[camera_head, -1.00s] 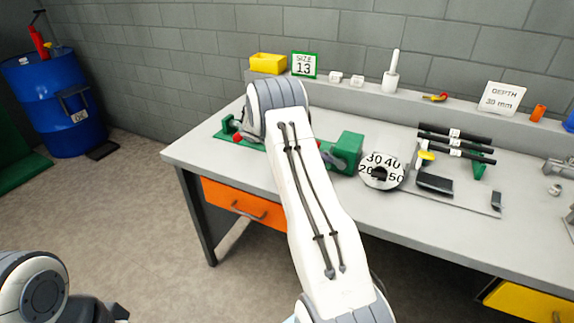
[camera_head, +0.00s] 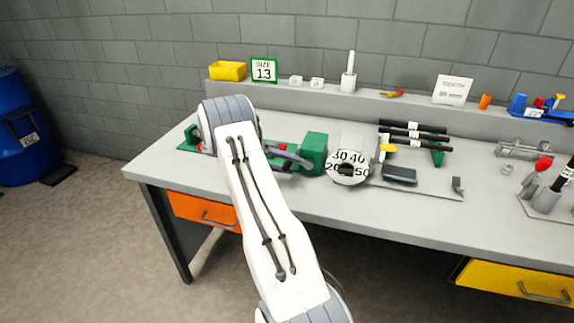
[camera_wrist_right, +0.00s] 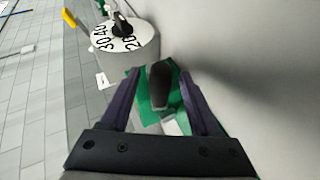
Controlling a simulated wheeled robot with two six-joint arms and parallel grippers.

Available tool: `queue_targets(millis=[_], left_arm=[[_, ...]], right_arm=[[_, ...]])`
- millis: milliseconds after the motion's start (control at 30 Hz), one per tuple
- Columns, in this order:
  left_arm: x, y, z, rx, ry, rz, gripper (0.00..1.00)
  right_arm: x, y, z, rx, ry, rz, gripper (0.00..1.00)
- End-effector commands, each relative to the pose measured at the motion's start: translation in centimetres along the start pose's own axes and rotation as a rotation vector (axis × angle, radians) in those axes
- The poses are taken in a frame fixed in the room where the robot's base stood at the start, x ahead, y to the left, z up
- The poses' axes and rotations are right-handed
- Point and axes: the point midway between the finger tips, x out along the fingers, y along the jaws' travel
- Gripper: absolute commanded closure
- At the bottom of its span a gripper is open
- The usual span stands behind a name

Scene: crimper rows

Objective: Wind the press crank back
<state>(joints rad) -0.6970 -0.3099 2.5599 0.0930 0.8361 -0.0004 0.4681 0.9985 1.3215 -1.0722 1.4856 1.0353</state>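The press is green, with a block-shaped housing (camera_head: 314,146) on the bench in the head view. A white dial (camera_head: 348,172) with black numbers stands to its right; it also shows at the top of the right wrist view (camera_wrist_right: 118,45). The rest of the crank is hidden. My left gripper is out of view.
The bench (camera_head: 408,215) has black rods (camera_head: 413,134) on a stand right of the dial. A yellow bin (camera_head: 228,71), a "SIZE 13" sign (camera_head: 264,70) and a depth card (camera_head: 452,90) stand on the back ledge. The front bench strip is clear.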

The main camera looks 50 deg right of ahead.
Motion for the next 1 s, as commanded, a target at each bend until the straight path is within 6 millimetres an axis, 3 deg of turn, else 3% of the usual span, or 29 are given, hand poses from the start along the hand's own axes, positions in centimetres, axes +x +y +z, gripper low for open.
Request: queue_targets(millis=[367,800,1000], left_arm=[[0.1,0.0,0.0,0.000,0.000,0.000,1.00],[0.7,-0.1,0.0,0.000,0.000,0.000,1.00],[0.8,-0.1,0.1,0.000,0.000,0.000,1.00]], right_arm=[[-1.1,-0.2,0.1,-0.001,0.002,-0.002,0.38],[-9.0,-0.2,0.1,0.000,0.003,-0.003,0.38],[-10.6,-0.1,0.1,-0.001,0.001,0.000,0.38]])
